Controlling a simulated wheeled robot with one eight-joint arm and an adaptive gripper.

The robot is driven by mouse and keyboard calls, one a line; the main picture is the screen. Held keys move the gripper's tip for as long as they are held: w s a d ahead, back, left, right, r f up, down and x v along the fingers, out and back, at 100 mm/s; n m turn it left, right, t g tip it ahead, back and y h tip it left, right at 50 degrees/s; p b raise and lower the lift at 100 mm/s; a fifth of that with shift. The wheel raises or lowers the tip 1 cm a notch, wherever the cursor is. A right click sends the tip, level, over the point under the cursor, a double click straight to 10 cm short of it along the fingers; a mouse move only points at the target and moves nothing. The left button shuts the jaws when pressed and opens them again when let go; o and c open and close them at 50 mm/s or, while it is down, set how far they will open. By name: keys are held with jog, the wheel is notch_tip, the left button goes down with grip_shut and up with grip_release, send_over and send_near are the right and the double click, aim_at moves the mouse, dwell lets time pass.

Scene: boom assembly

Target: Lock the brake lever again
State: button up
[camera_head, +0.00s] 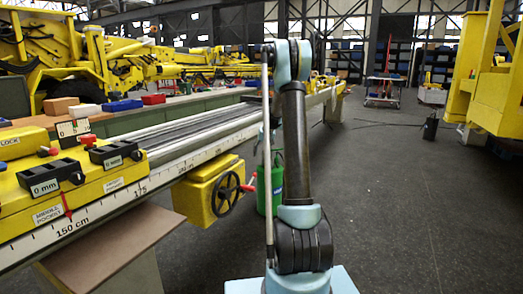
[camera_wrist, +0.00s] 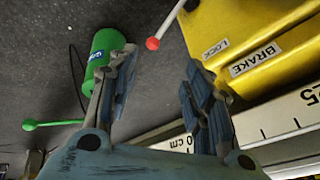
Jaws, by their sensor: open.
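The brake lever is a thin pale rod with a red ball knob (camera_wrist: 152,43) at its end, in the upper middle of the wrist view. The rod runs up and right from the knob, out of the frame. My gripper (camera_wrist: 163,68) is open and empty. Its two fingers point toward the knob, which shows between and beyond the tips, apart from them. A yellow housing (camera_wrist: 235,25) with LOCK and BRAKE labels is beyond the right finger. In the head view, my arm stands in front and my gripper cannot be made out.
A green canister (camera_wrist: 105,45) is behind the left finger, and a green ball-ended rod (camera_wrist: 29,125) lies left. A white scale rail (camera_wrist: 285,115) runs at lower right. The head view shows a yellow box (camera_head: 195,198) with a black handwheel (camera_head: 226,194). Open floor (camera_head: 400,200) lies right.

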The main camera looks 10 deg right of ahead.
jog(key=s+a+r, duration=0.1)
jog(key=s+r, duration=0.6)
jog(key=s, duration=0.6)
jog(key=shift+s+a+g, duration=0.15)
jog(key=shift+a+g, duration=0.15)
jog(key=shift+a, duration=0.05)
jog(key=shift+r, duration=0.1)
